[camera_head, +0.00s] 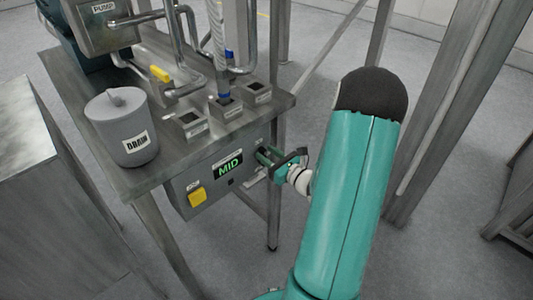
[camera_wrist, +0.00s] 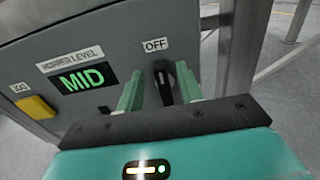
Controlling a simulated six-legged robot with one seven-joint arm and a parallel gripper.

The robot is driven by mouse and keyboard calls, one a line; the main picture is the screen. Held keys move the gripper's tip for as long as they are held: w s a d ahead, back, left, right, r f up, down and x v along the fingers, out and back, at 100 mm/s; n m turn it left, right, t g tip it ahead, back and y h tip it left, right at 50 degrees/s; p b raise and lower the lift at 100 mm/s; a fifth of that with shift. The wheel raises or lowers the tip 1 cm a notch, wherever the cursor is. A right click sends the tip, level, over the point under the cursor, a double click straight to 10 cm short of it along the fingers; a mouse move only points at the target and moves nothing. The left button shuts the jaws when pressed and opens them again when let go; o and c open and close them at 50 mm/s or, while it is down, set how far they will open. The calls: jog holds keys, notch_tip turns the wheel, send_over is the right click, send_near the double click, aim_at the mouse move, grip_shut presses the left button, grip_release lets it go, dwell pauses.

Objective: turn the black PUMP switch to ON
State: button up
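The black switch (camera_wrist: 164,84) is on the front of the grey control panel, below an OFF label (camera_wrist: 155,44) in the wrist view. Its handle stands nearly upright, tilted slightly, with a pale line on it. My gripper (camera_wrist: 159,74) is open, one green finger on each side of the handle. Gaps show beside it, and I cannot tell whether either finger touches it. In the head view my gripper (camera_head: 272,158) is at the right end of the control panel (camera_head: 212,192), and its fingers largely hide the switch there. No ON label is visible.
A green MID display (camera_wrist: 83,78) and a yellow button (camera_wrist: 36,107) are left of the switch. A grey DRAIN bucket (camera_head: 122,128) and pipes stand on the metal table (camera_head: 135,183) above. A box labelled PUMP (camera_head: 105,28) is at the back. Metal posts (camera_head: 435,110) stand at right.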

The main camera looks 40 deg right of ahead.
jog(key=shift+w, duration=0.6)
jog(key=shift+c, duration=0.3)
grip_shut()
